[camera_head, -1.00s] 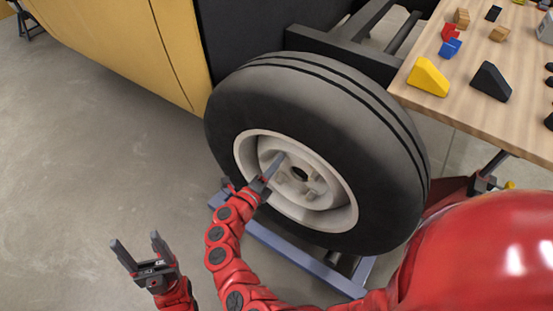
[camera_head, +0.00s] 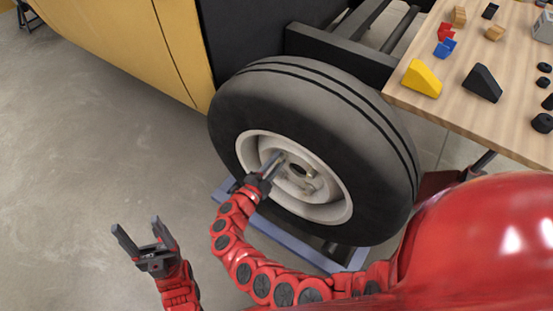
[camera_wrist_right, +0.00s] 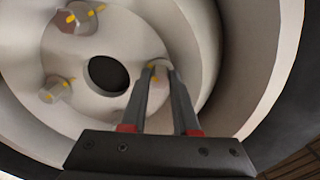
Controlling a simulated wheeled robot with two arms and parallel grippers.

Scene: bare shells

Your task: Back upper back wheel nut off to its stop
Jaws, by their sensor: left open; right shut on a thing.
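The wheel (camera_head: 325,115) has a black tyre and a pale rim (camera_head: 347,212) with a round dark centre hole (camera_wrist_right: 108,75). My right gripper (camera_head: 275,160) reaches into the rim from the left. In the right wrist view its fingertips (camera_wrist_right: 160,76) are shut on a pale wheel nut (camera_wrist_right: 158,66) with yellow marks, largely hidden between them. Two other nuts, (camera_wrist_right: 80,18) and (camera_wrist_right: 55,90), show yellow marks on the hub and stand apart from the fingers. My left gripper (camera_head: 138,228) is open and empty, over the floor left of the wheel.
A wooden table (camera_head: 470,120) at the right holds a yellow wedge (camera_head: 422,78), a black wedge (camera_head: 483,83) and several small blocks. A yellow body panel (camera_head: 130,45) stands behind the wheel's left. A blue-grey frame (camera_head: 290,240) lies below the wheel.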

